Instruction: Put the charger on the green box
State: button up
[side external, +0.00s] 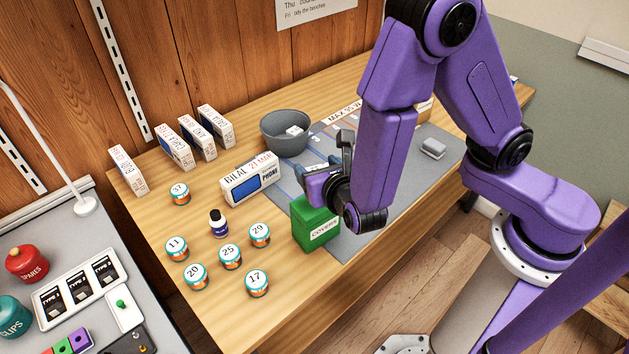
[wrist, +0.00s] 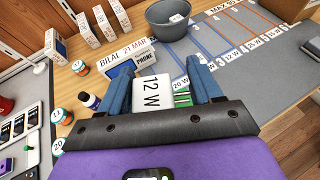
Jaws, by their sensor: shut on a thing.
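My gripper (side external: 322,176) is low over the near side of the table, right at the green box (side external: 314,228), which bears a "COVERS" label. In the wrist view, a white charger (wrist: 152,90) marked "12 W" sits between the two blue fingers of my gripper (wrist: 160,72), which is shut on it. A strip of green (wrist: 183,97) shows just beside the charger. The charger is hidden by my gripper in the side view. I cannot tell whether it touches the top of the box.
A phone box (side external: 250,184) marked "BILAL" lies left of the green box. A grey bowl (side external: 285,143) with a white item stands behind. Several numbered tins and a small bottle (side external: 218,223) stand at left. A grey mat (side external: 372,214) with marked lanes reaches right, holding a pale block (side external: 433,148).

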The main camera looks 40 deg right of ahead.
jog(key=shift+w+a+f, duration=0.1)
jog(key=shift+w+f, duration=0.15)
jog(key=shift+f, duration=0.1)
jog(key=shift+w+f, duration=0.1)
jog(key=shift+f, duration=1.6)
jog(key=o, duration=1.1)
jog(key=shift+f, duration=0.1)
